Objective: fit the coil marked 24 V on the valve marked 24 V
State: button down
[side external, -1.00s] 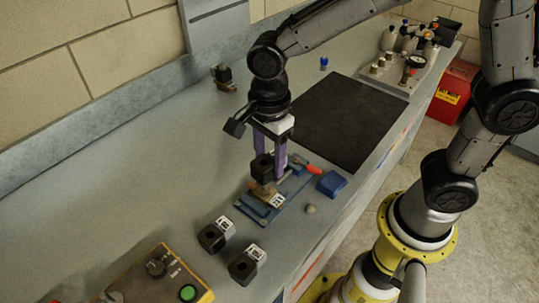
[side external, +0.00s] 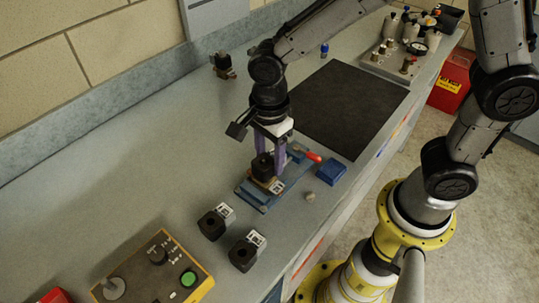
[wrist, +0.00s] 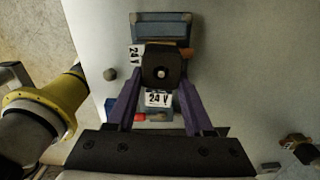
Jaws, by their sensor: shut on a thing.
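My gripper (side external: 270,160) is shut on a black coil (side external: 262,167). In the wrist view the coil (wrist: 161,66) sits between the purple fingers, with a white 24 V label (wrist: 158,98). The valve's own tag (wrist: 136,55), also reading 24 V, shows beside it. A pale stem tip (wrist: 161,74) shows in the coil's hole, so the coil is around the stem. The brass-coloured valve body (side external: 264,184) is mostly hidden under the coil, on a blue fixture (side external: 250,196). I cannot tell whether the coil is fully seated.
Two other black coils (side external: 212,225) (side external: 243,255) with white labels lie in front of the fixture. A blue block (side external: 331,172), a red-tipped handle (side external: 314,157) and a small round knob (side external: 309,196) are close by. A control box (side external: 155,270) stands at front left. A dark mat (side external: 345,105) is clear.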

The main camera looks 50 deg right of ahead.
jog(key=shift+f, duration=0.35)
grip_release()
dwell(0.5)
jog(key=shift+r, duration=3.5)
jog(key=shift+d, duration=0.1)
